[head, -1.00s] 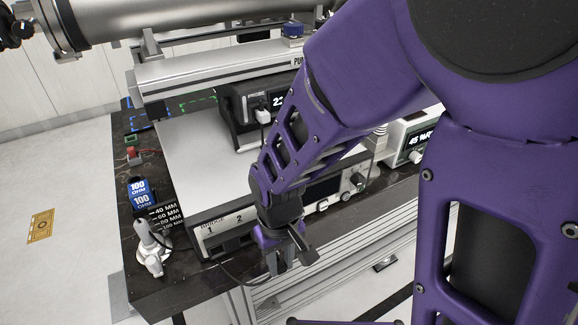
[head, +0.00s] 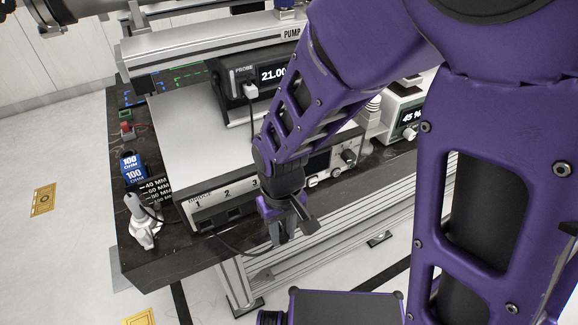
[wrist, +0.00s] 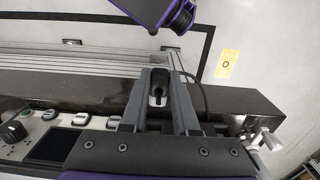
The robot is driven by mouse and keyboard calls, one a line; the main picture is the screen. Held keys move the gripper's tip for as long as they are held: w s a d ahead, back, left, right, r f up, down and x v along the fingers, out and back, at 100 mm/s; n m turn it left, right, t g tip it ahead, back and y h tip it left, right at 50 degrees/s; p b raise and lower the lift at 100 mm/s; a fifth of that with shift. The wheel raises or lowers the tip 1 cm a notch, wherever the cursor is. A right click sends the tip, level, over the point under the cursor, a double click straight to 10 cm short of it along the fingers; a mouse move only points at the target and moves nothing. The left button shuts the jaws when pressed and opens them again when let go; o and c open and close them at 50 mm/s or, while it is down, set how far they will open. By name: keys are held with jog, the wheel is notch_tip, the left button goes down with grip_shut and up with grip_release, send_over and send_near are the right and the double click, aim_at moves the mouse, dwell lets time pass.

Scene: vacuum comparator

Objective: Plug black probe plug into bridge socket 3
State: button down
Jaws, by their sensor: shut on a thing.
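My gripper (head: 284,232) points down just in front of the bridge's front panel (head: 212,207), at its right part. In the wrist view its two fingers (wrist: 159,78) are shut on the black probe plug (wrist: 158,88), which shows dark with a grey part between them. A dark cable (head: 236,250) loops from the gripper to the left along the bench edge. The bridge carries labels 1, 2 and 3, with dark sockets under 1 and 2. Label 3 (head: 254,183) shows just left of my wrist. Socket 3 is hidden or too unclear to make out.
The black bench edge (head: 165,270) runs below the bridge. A grey-white stand (head: 143,225) and a blue 100 ohm block (head: 133,168) stand at the left. A probe display (head: 270,75) sits behind the bridge.

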jog(key=shift+w+a+f, duration=0.1)
jog(key=shift+w+a, duration=0.4)
jog(key=shift+w, duration=0.3)
jog(key=shift+w+a+f, duration=0.1)
jog(key=shift+w+a, duration=0.35)
jog(key=shift+w, duration=0.3)
jog(key=shift+w+a+f, duration=0.1)
jog(key=shift+w+a, duration=0.4)
jog(key=shift+w, duration=0.3)
jog(key=shift+w+a, duration=0.2)
jog(key=shift+w, duration=0.15)
jog(key=shift+w+a, duration=0.15)
jog(key=shift+w, duration=0.15)
jog(key=shift+w+a+f, duration=0.1)
jog(key=shift+w+a, duration=0.45)
jog(key=shift+w, duration=0.3)
jog(key=c, duration=0.6)
grip_release()
notch_tip(320, 180, up, 17)
jog(key=p, duration=0.2)
jog(key=shift+r+p, duration=0.2)
jog(key=shift+p, duration=0.1)
